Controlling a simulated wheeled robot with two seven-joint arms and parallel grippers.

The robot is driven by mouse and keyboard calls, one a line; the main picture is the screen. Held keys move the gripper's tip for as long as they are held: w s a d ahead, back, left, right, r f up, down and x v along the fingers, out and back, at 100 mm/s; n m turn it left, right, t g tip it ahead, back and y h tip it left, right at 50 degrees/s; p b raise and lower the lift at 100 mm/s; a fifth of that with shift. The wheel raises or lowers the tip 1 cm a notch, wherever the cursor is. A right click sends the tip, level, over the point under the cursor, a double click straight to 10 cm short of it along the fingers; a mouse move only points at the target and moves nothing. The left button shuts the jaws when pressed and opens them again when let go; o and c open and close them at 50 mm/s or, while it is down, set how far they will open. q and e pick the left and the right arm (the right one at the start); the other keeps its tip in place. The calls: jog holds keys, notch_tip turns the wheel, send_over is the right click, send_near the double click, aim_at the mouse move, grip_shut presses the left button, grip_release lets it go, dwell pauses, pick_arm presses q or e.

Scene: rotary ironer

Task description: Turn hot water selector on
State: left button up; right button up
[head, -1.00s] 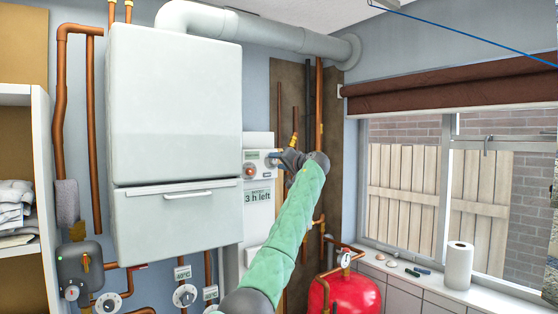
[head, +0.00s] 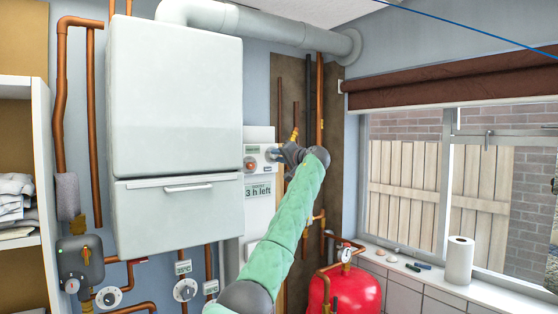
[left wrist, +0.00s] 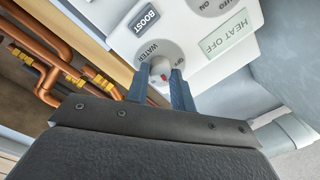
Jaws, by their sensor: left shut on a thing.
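The hot water selector is a small light grey knob (left wrist: 159,64) with a red mark, on a round dial labelled WATER and OFF in the left wrist view. The dial is on a white control panel (left wrist: 200,45), which also shows in the head view (head: 258,135) right of the boiler. My left gripper (left wrist: 160,76) has its two blue fingers on either side of the knob and is shut on it. In the head view the left gripper (head: 274,154) meets the panel's right side, and the knob is hidden there. My right gripper is not in view.
A BOOST button (left wrist: 144,19) and a HEAT OFF display (left wrist: 229,33) lie close to the dial. A large white boiler (head: 178,100) stands left of the panel. Copper pipes (head: 319,100) run to its right, and a red tank (head: 345,290) stands below.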

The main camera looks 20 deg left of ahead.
pick_arm(q)
jog(key=m+b, duration=0.2)
jog(key=m, duration=0.1)
jog(key=shift+f+m, duration=0.25)
jog(key=shift+m, duration=0.05)
jog(key=m+b, duration=0.2)
jog(key=m, duration=0.2)
jog(key=shift+m+t+b, duration=0.4)
jog(key=shift+m+b, duration=0.15)
jog(key=shift+m, duration=0.85)
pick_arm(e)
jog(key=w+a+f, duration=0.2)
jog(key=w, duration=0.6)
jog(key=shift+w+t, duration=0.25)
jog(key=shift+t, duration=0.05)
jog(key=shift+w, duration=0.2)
pick_arm(q)
jog(key=o, duration=1)
jog(key=shift+d, duration=0.1)
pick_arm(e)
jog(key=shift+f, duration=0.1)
